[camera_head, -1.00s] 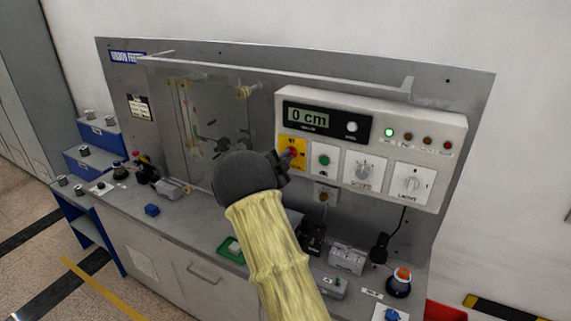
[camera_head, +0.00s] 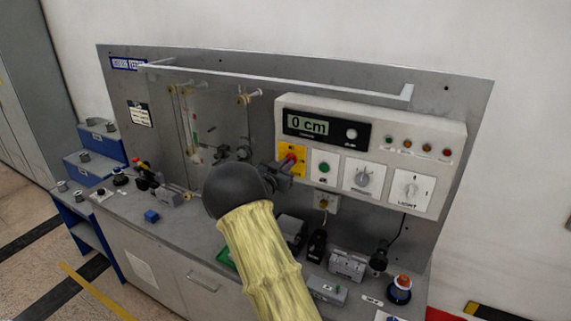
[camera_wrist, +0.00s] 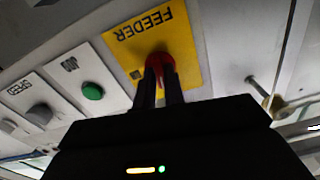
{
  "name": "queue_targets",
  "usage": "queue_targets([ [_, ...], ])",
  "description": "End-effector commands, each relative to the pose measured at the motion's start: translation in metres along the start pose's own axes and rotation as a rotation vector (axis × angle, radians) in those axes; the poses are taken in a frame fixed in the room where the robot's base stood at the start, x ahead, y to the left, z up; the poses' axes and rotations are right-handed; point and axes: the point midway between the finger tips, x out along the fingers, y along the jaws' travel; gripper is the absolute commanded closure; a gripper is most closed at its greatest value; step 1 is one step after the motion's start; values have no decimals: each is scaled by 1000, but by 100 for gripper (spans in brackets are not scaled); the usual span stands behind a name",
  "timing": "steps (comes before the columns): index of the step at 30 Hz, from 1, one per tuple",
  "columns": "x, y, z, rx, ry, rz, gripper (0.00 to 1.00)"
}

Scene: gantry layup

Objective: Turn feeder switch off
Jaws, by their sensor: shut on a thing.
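The feeder switch is a red knob (camera_head: 290,158) on a yellow plate (camera_head: 284,149) at the left end of the white control box. In the wrist view the knob (camera_wrist: 163,66) sits between my two dark fingers, on the yellow plate marked FEEDER (camera_wrist: 185,28), which appears upside down. My gripper (camera_head: 285,166) is shut on the knob; it also shows in the wrist view (camera_wrist: 160,80). The fingers hide part of the knob, so its exact angle is hard to read. The leftmost green indicator lamp (camera_head: 388,141) on the box looks dim.
Beside the plate are a green button (camera_head: 323,168), a speed dial (camera_head: 364,178) and a light switch (camera_head: 411,189). The display (camera_head: 308,125) reads 0 cm. A metal rod (camera_wrist: 262,88) sticks out near my gripper. Several small devices stand on the bench (camera_head: 180,228) below.

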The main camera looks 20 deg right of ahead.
Motion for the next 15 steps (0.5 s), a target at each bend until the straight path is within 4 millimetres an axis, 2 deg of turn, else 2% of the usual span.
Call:
queue_targets([
  [6,0,0,1,-115,-3,0,100],
  [15,0,0,1,-167,-3,-1,100],
])
